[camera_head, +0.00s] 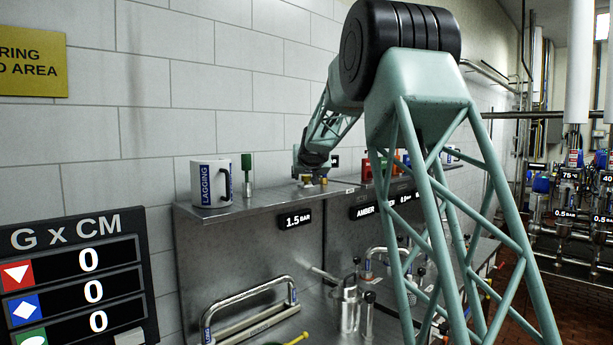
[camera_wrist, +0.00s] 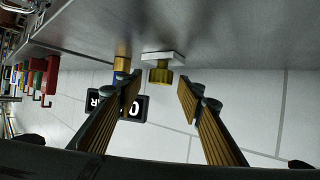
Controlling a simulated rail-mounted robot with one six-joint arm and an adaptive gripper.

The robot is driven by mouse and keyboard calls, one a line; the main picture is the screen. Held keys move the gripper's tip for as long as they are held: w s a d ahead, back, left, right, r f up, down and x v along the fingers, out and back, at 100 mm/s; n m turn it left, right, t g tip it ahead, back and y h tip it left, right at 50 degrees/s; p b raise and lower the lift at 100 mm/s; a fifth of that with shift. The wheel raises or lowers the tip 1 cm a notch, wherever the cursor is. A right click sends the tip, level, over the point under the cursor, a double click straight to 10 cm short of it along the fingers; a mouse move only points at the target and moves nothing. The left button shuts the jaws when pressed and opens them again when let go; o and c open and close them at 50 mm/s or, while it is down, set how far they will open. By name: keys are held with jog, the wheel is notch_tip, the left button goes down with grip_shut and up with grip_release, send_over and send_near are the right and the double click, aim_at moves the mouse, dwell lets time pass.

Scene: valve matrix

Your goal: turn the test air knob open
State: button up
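In the wrist view a yellow knob (camera_wrist: 160,76) on a pale square base (camera_wrist: 163,56) sits just beyond my fingertips, between their lines. I take it to be the test air knob; no label on it is readable. My gripper (camera_wrist: 158,95) is open and empty, with one ribbed finger on each side and a gap around the knob. I see no contact. In the head view my gripper (camera_head: 314,166) is over the metal shelf, close to small brass-coloured parts (camera_head: 307,180). The fingers are too small there to make out.
A brass and blue fitting (camera_wrist: 121,66) is close beside my left finger in the wrist view. In the head view a LAGGING mug (camera_head: 211,183) and a green-topped part (camera_head: 247,172) stand left on the shelf (camera_head: 275,199). Red blocks (camera_head: 367,170) stand right. A 1.5 BAR display (camera_head: 295,219) hangs below.

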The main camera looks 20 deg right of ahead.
dwell(0.3)
jog(key=c, duration=0.9)
